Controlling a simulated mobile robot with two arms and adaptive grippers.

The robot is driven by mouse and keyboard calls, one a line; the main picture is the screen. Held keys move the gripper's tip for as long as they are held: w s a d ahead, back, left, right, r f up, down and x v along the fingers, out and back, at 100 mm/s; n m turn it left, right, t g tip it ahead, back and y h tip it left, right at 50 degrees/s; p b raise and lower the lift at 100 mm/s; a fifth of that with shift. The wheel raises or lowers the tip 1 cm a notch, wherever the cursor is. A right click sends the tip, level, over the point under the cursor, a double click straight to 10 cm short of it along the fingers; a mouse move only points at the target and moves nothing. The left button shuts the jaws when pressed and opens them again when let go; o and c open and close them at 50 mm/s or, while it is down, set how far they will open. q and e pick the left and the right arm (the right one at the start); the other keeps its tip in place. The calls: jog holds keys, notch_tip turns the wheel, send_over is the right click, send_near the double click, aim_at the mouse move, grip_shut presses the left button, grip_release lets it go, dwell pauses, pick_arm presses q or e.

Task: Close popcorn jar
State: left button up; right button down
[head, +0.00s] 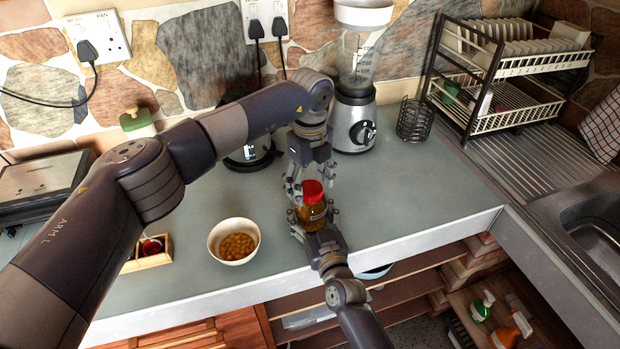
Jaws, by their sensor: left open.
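The popcorn jar (312,214), glass with amber-brown contents, stands upright near the counter's front edge. A red lid (313,190) sits on its mouth; I cannot tell whether it is tight. My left gripper (311,182) comes down from above, open, with its fingers on either side of the lid. My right gripper (312,219) comes from the front edge, with its fingers against both sides of the jar's body, shut on it. The fingers hide parts of the jar's sides.
A white bowl of yellow kernels (236,228) and a small wooden box (148,254) stand to the left. Behind are a blender (354,122), a dark kettle (250,155) and a wire holder (413,120). A dish rack (510,70) and sink (590,230) are right. The counter right of the jar is clear.

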jog(key=shift+f, duration=0.1)
pick_arm(q)
jog(key=c, duration=1.1)
jog(key=m, duration=0.5)
jog(key=shift+m, duration=0.4)
jog(key=m, duration=1.1)
jog(key=shift+m, duration=0.3)
jog(key=m, duration=0.7)
jog(key=o, duration=1.2)
jog(key=shift+o, duration=0.2)
